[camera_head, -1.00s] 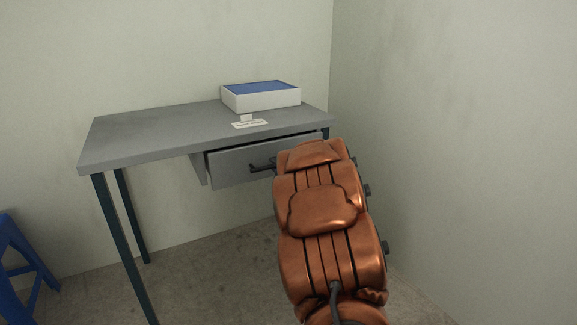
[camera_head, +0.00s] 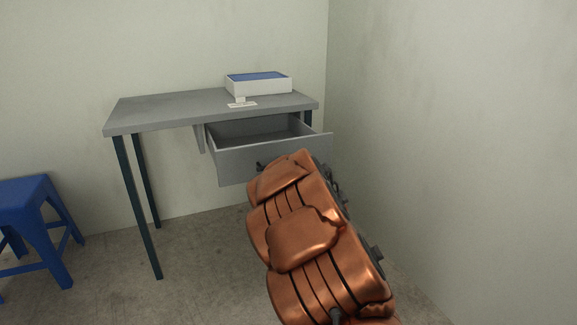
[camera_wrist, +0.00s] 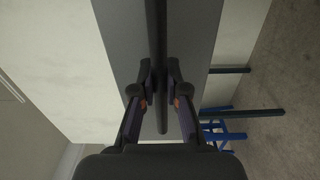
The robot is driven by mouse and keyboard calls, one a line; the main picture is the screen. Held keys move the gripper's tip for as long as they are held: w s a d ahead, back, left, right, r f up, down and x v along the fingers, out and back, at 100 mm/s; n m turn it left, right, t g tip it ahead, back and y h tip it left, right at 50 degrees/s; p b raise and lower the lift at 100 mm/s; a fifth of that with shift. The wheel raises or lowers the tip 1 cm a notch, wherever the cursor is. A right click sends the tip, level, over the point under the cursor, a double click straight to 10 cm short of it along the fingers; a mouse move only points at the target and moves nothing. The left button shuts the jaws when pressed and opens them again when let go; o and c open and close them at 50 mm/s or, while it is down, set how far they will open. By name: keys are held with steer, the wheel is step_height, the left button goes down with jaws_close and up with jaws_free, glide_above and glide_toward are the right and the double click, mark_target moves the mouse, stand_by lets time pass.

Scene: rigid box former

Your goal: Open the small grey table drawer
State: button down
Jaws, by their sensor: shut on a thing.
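The small grey drawer (camera_head: 235,165) hangs under the right part of the grey table (camera_head: 160,112). It is pulled well out, and its empty-looking inside shows from above. Its dark bar handle (camera_wrist: 162,110) runs lengthwise in the wrist view, across the grey drawer front. My gripper (camera_wrist: 160,85) is shut on the handle, with one finger on each side of it. In the head view my copper-coloured arm hides the gripper and most of the handle.
A white box with a blue top (camera_head: 258,84) and a small white card (camera_head: 242,104) are on the table. A blue stool (camera_head: 35,215) stands at left. A wall (camera_head: 440,120) rises close on the right.

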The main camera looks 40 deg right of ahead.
steer(key=shift+s+a, duration=0.2)
steer(key=shift+s, duration=0.15)
steer(key=c, duration=1.2)
jaws_free()
steer(key=shift+d, duration=0.1)
steer(key=shift+s, duration=0.15)
steer(key=shift+v, duration=3.6)
steer(key=shift+r, duration=0.1)
